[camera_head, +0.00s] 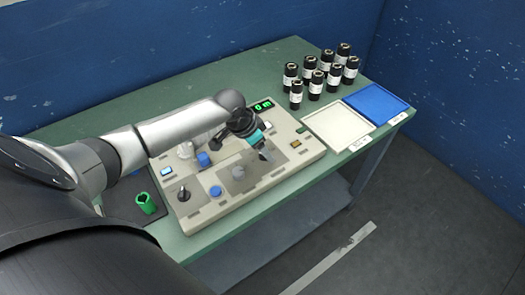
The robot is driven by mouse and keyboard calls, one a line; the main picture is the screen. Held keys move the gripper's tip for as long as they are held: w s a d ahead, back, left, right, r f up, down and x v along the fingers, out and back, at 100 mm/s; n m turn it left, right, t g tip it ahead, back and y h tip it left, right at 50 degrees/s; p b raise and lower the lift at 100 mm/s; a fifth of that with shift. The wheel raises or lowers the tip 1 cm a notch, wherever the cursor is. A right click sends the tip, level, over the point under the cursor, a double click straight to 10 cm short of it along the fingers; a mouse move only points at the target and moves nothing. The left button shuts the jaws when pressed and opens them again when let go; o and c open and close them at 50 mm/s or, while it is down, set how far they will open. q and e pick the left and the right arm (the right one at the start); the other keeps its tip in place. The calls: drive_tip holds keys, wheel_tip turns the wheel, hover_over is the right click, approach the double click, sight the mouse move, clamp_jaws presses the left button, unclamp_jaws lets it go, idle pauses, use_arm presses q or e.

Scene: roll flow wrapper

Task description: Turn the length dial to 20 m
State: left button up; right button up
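A beige control panel (225,212) lies on the green table. Its small display (262,105) reads 0 m in green. A black knob (183,194) sits at the panel's front left. A blue knob (204,159) and another blue knob (216,191) are on its left half. I cannot read which control is the length dial. My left gripper (262,152), dark with a teal part, points down above the panel's right half, in front of the display. Its fingertips are too small to tell open from shut, and it hides the panel beneath. My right gripper is not in view.
Several black rolls (315,83) with white labels stand at the back right. A cream tray (338,126) and a blue tray (377,102) lie at the right. A green piece (147,203) is on a black mat at the left. The back left table is clear.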

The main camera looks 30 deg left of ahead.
use_arm(q)
drive_tip(key=shift+w+f, duration=0.1)
drive_tip(key=shift+f, duration=0.15)
drive_tip(key=shift+c, duration=0.4)
clamp_jaws()
